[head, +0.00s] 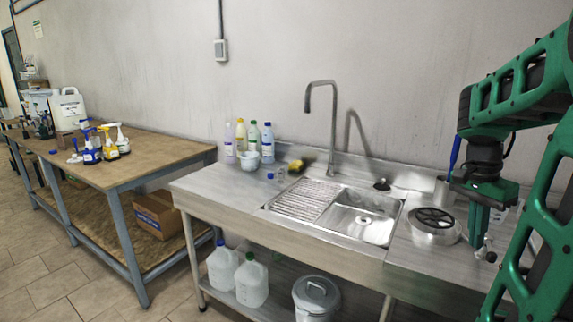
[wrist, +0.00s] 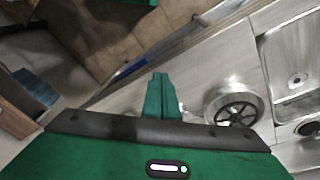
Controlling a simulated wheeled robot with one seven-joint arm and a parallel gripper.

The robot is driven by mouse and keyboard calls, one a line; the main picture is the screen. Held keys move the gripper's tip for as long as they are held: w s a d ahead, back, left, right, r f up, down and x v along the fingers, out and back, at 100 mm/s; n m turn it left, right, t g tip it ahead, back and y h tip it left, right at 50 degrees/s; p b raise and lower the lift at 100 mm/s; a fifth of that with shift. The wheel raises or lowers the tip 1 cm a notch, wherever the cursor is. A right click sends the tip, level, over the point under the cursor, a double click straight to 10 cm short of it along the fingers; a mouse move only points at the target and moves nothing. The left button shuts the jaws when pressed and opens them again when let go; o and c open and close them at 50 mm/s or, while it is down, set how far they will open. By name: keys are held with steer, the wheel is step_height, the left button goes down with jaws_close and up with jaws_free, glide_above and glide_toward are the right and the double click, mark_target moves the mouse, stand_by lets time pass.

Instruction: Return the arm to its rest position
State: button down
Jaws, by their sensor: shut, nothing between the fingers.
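My green arm reaches in from the right of the head view. My gripper (head: 477,228) points down over the right end of the steel sink counter (head: 420,270), just right of a round metal pot with a black spoked top (head: 433,224). In the wrist view my gripper (wrist: 158,95) shows as green fingers closed together with nothing between them. The same pot shows in the wrist view (wrist: 236,106), to the right of the fingers. Whether the fingertips touch the counter cannot be told.
A sink basin (head: 362,217) with a tall faucet (head: 333,125) is in the counter's middle. A metal cup with a blue-handled tool (head: 444,188) stands behind my gripper. Bottles (head: 253,138) stand at the back left. White jugs (head: 251,282) and a lidded bucket (head: 316,297) sit below. A wooden workbench (head: 150,153) stands left.

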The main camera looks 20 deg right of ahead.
steer(key=s+a+f+n+y, duration=0.1)
steer(key=s+a+f+n, duration=0.2)
steer(key=a+n, duration=0.3)
steer(key=s+a+f+n+t, duration=0.1)
steer(key=s+a+f+n, duration=0.2)
steer(key=a, duration=0.9)
steer(key=s+n, duration=0.2)
steer(key=shift+a+n+y, duration=0.35)
steer(key=shift+n+y, duration=0.05)
